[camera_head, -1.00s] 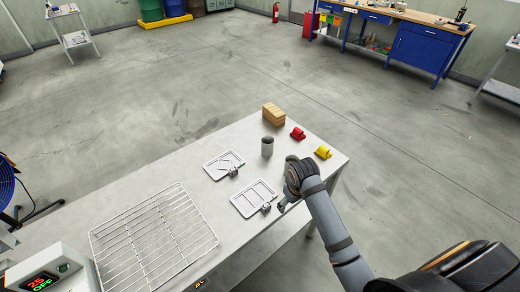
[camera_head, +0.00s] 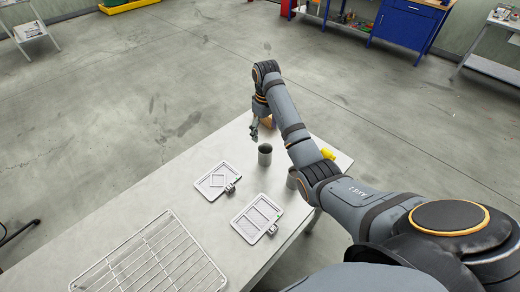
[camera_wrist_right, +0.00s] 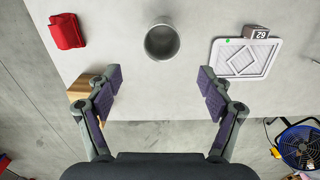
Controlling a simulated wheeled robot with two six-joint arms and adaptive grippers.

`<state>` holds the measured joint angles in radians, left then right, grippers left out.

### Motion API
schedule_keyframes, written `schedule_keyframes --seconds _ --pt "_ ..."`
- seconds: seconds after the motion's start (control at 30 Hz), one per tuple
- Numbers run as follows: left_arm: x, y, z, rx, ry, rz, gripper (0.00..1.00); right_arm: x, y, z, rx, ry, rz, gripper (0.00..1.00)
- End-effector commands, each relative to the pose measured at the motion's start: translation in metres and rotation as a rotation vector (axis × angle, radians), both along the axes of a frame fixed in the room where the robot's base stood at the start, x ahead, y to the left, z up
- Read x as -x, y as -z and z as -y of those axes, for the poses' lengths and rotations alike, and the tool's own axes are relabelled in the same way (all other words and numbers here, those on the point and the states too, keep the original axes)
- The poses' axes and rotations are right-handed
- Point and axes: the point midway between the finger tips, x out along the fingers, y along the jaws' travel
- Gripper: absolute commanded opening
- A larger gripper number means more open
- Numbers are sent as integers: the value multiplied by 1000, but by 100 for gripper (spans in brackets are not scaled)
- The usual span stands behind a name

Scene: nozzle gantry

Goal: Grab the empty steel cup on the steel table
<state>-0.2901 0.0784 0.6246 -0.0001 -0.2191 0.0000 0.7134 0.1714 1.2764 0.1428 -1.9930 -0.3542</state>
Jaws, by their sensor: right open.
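The steel cup (camera_head: 265,155) is a grey cylinder standing upright on the pale table (camera_head: 120,215). In the right wrist view the cup (camera_wrist_right: 161,28) is seen from above, with its open mouth and empty inside showing. My right gripper (camera_head: 257,132) is beside the cup on its far side, pointing down. In the right wrist view my right gripper (camera_wrist_right: 160,78) is open with nothing between its fingers. The cup lies beyond the fingertips, roughly centred between them, apart from both. My left gripper is not in view.
Two flat trays (camera_head: 257,235) (camera_head: 200,187) with small tags lie left of and in front of the cup. A wire rack (camera_head: 150,250) is nearer. A wooden block (camera_wrist_right: 80,88), a red item (camera_wrist_right: 67,32) and a yellow item (camera_head: 328,154) lie near my arm.

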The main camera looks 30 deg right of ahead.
Motion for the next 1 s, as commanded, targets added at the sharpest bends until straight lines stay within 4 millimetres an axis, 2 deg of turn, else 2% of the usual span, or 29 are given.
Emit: schedule_keyframes --seconds 0.2,0.33,0.43,0.5,0.63,0.8,1.0 --pt "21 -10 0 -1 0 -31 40 1 35 0 1 1 -5 80" --pt "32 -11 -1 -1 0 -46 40 1 48 0 1 1 -2 80" --pt "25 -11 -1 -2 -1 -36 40 1 51 0 1 1 -1 80" --pt "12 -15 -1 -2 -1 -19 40 1 54 0 1 1 -4 80" --pt "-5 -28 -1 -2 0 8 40 -2 74 -1 0 2 -6 80" --pt "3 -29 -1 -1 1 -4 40 -2 99 -1 0 1 -2 80" --pt "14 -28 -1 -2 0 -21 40 -3 103 -1 1 1 0 80"
